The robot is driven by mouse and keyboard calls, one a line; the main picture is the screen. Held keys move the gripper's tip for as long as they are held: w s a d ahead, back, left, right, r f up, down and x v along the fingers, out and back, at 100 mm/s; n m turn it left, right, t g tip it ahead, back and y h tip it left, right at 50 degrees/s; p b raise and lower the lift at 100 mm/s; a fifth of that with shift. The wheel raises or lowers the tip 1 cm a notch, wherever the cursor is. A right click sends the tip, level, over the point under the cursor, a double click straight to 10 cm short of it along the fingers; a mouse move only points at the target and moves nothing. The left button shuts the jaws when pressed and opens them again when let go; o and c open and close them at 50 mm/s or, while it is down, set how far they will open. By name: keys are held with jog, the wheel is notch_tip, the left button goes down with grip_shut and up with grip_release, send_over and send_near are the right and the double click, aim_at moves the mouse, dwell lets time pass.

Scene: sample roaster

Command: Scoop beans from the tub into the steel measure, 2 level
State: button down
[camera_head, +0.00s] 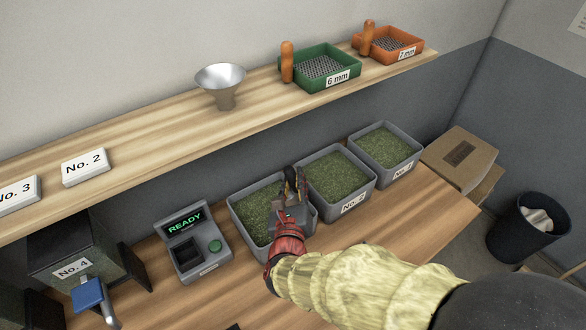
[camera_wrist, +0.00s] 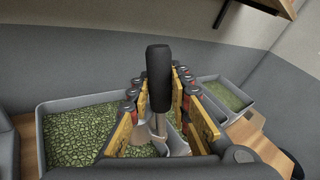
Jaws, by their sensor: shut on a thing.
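My gripper (camera_head: 293,182) is over the right part of the leftmost grey tub (camera_head: 232,206), close to the middle tub. In the wrist view its fingers (camera_wrist: 159,90) are closed around a scoop with an upright black handle (camera_wrist: 158,70) and a shiny metal lower part (camera_wrist: 172,142). The leftmost tub is filled with green beans (camera_head: 256,208), which also show in the wrist view (camera_wrist: 75,135). My gripper hides part of this tub and its label. Whether the scoop holds beans cannot be told. I cannot make out a steel measure for certain.
The middle tub (camera_head: 351,208) and right tub (camera_head: 400,170) also hold green beans. A READY device (camera_head: 208,262) stands left of the tubs. A shelf (camera_head: 150,133) above carries a metal funnel (camera_head: 221,80) and two sieve trays. A cardboard box (camera_head: 459,157) is at the right.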

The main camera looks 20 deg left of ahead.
jog(key=shift+a, duration=0.15)
jog(key=shift+d+n, duration=0.3)
jog(key=shift+d, duration=0.05)
jog(key=shift+f, duration=0.1)
jog(key=shift+a+f, duration=0.35)
jog(key=shift+f, duration=0.1)
jog(key=shift+w+a+f+n+g+h+b, duration=0.1)
jog(key=shift+a+f+n+g+h+b, duration=0.25)
jog(key=shift+f, duration=1.2)
jog(key=shift+w+a+f+n+g+h+b, duration=0.1)
jog(key=shift+a+f+n, duration=0.4)
jog(key=shift+f, duration=1.05)
jog(key=shift+w+a+f+n+g+h+b, duration=0.2)
jog(key=shift+a+f, duration=0.35)
jog(key=shift+f, duration=1)
jog(key=a+f+b, duration=0.1)
jog(key=b, duration=0.2)
jog(key=a+f+m+y+b, duration=0.1)
jog(key=b, duration=0.2)
jog(key=shift+a+t, duration=0.25)
jog(key=shift+t, duration=0.1)
jog(key=shift+d+r+m+b, duration=0.15)
jog(key=shift+m+b, duration=0.4)
jog(key=shift+b, duration=0.3)
